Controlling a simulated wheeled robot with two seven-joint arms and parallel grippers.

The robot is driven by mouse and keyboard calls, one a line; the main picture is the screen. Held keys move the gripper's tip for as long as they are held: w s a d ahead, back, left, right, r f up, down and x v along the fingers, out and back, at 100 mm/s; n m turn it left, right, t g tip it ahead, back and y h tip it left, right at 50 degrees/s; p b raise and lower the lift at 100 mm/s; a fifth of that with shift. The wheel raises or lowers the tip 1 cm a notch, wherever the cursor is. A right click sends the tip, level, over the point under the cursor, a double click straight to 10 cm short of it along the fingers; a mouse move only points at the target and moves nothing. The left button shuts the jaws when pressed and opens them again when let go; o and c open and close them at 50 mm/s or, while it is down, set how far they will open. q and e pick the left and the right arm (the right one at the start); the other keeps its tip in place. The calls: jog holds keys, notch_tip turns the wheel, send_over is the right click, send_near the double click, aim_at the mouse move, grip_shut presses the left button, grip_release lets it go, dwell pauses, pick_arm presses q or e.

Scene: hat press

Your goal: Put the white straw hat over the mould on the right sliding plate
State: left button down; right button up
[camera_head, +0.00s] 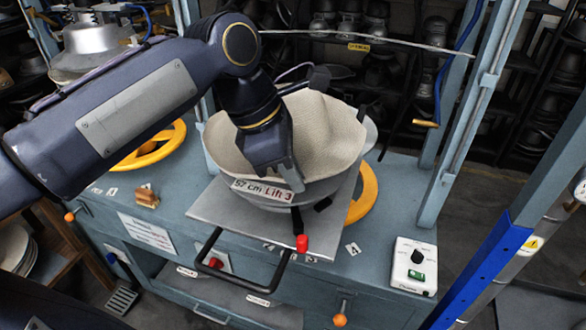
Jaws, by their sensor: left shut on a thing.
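The white straw hat (332,130) is upside-up or tilted, I cannot tell which; it shows as a wide off-white bowl shape over the right sliding plate (225,206). My left gripper (284,178) reaches down at the hat's near side and is shut on it; its fingertips are partly hidden. The grey metal mould (275,202), with a label reading "57 cm Lift 3", shows below the hat's near edge. The hat hides most of it, so I cannot tell how fully the hat sits over it. My right gripper is not in view.
A black handle (243,277) sticks out in front of the plate, with a red knob (302,243) beside it. A white control box (414,266) stands at the right. Blue press posts rise behind and right. Another metal form (90,42) is at the upper left.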

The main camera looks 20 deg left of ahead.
pick_arm(q)
jog(key=shift+f, duration=0.25)
dwell(0.4)
jog(key=c, duration=1.5)
grip_release()
jog(key=shift+r, duration=0.1)
jog(key=v, duration=0.7)
jog(key=shift+s+a+r+p, duration=0.1)
jog(key=shift+a+r+p, duration=0.05)
jog(key=shift+r+p, duration=0.15)
jog(key=shift+f, duration=0.1)
